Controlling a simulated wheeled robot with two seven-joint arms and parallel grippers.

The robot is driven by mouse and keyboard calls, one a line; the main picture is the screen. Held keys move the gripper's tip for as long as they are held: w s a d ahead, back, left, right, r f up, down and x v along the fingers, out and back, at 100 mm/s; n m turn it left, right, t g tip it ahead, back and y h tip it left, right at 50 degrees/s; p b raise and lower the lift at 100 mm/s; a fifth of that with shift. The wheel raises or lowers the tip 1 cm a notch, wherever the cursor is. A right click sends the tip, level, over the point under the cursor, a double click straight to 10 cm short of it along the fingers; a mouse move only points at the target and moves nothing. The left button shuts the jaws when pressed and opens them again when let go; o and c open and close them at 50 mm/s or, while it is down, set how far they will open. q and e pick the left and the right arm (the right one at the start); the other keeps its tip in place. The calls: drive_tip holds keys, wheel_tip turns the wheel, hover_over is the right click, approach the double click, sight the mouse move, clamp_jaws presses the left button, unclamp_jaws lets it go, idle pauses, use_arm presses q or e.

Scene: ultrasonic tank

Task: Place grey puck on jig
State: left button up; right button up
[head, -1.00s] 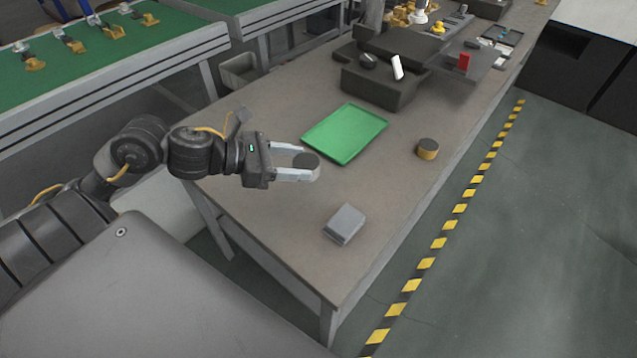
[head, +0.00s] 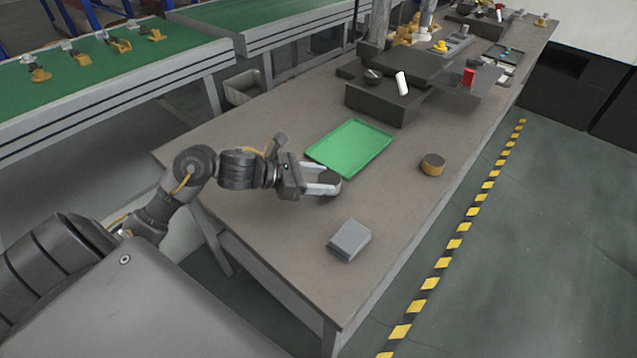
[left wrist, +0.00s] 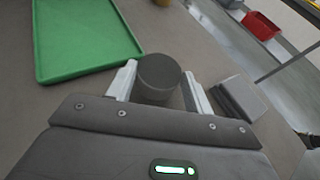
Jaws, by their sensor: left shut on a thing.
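My left gripper (head: 325,183) is shut on a dark grey round puck (head: 329,178), close to the near corner of a green tray (head: 349,148). In the left wrist view the puck (left wrist: 158,77) sits between the two pale fingers. I cannot tell how high the puck is above the table. A light grey block (head: 348,240) lies on the table, nearer to me than the gripper. I cannot tell which thing is the jig. My right gripper is out of view.
A round piece with a dark top and yellow side (head: 432,165) stands right of the tray. A dark block (head: 385,100) with a white piece (head: 402,84) stands behind it. A red piece (head: 469,77) is farther back. The table (head: 275,235) is bare around the grey block.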

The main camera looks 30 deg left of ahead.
use_arm(q)
wheel_tip(320, 180, down, 2)
drive_tip(key=shift+d, duration=0.15)
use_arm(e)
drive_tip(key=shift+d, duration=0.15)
use_arm(q)
drive_tip(key=shift+f, duration=0.15)
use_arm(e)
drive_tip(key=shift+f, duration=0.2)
use_arm(q)
drive_tip(key=o, duration=1.1)
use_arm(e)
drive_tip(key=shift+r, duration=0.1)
